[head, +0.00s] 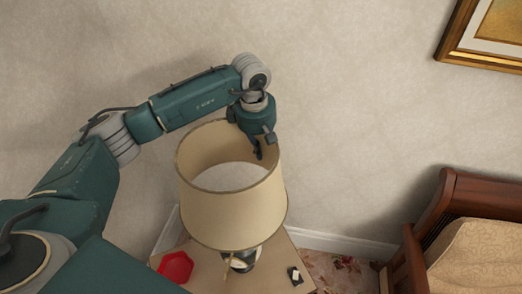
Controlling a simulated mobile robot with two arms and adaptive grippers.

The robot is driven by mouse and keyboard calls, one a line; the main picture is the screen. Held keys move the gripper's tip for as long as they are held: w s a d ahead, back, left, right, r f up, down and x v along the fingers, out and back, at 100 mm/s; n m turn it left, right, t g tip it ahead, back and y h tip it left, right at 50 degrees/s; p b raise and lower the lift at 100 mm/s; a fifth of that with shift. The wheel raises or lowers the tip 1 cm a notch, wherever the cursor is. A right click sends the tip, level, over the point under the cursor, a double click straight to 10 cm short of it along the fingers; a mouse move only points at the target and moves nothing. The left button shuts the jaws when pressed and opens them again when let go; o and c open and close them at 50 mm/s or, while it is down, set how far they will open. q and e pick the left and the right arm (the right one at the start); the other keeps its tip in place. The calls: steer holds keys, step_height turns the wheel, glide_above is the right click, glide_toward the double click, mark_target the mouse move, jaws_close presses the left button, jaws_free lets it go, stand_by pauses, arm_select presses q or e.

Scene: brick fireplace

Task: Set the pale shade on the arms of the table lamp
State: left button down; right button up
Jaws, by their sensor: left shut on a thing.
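The pale shade (228,213) is a wide beige drum, open at the top, in the middle of the head view. My left gripper (258,152) comes down from above at the shade's back right rim and is shut on that rim. The table lamp (241,261) stands on a small wooden table (208,268); only its dark and light lower part shows below the shade. The lamp's arms are hidden by the shade, so I cannot tell whether the shade touches them. My right gripper is not in view.
A red dish (175,267) lies on the table left of the lamp, and a small black-and-white object (295,275) lies to the right. A wooden chair with a tan cushion (482,255) stands at the right. A plain wall is behind, with a gilt-framed picture (488,38) at upper right.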

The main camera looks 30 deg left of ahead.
arm_select(q)
steer(key=shift+d+f+b, duration=0.1)
steer(key=shift+f+b, duration=0.45)
steer(key=shift+f, duration=0.15)
step_height(320, 180, down, 14)
steer(key=b, duration=1.1)
steer(key=shift+f+b, duration=0.25)
steer(key=shift+b, duration=0.05)
stand_by(0.5)
steer(key=shift+f+b, duration=0.2)
steer(key=shift+b, duration=0.65)
stand_by(0.9)
